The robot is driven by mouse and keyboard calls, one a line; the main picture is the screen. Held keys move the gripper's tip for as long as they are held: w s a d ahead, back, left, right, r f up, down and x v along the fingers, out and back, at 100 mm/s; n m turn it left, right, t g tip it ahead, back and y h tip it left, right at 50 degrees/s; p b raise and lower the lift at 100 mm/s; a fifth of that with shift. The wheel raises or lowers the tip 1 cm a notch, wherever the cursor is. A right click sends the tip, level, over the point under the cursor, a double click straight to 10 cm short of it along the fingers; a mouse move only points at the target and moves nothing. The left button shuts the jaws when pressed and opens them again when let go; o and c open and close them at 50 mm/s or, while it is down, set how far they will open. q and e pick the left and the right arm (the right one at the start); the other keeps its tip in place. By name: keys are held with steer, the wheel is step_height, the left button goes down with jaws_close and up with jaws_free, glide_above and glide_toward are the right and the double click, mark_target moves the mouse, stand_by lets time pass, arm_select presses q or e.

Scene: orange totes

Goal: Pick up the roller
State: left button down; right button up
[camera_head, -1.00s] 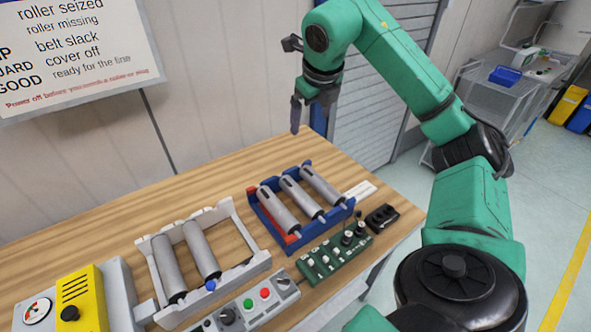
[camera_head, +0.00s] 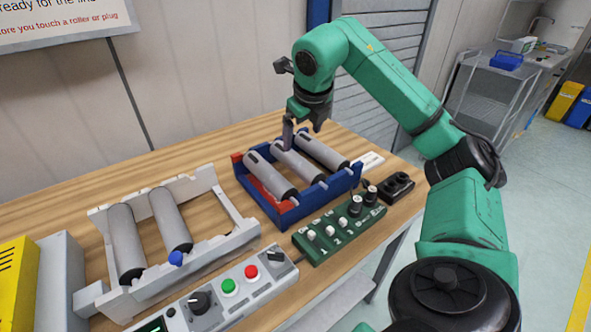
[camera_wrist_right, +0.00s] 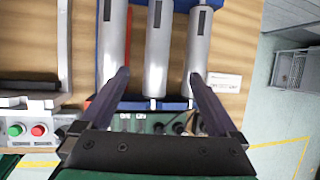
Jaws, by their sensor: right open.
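Three grey rollers lie side by side in a blue tray (camera_head: 337,187): a left one (camera_head: 268,175), a middle one (camera_head: 300,168) and a right one (camera_head: 325,153). My right gripper (camera_head: 289,138) is above the tray near the far end of the middle roller. In the right wrist view the gripper (camera_wrist_right: 158,76) is open, and the middle roller (camera_wrist_right: 157,50) appears between its fingers. I cannot tell whether the fingers touch any roller. My left gripper is out of view.
A pale frame (camera_head: 205,250) at left holds two more rollers, one with a blue end. In front are a control box with green and red buttons (camera_head: 230,287) and a green switch board (camera_head: 330,240). A black socket block (camera_head: 397,187) sits at the table's right edge.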

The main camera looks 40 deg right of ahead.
mark_target(296, 157)
steer(key=p+x, duration=0.1)
steer(key=x, duration=1.2)
steer(key=shift+w+a+p, duration=0.25)
steer(key=shift+p, duration=0.1)
steer(key=shift+r, duration=0.15)
jaws_close()
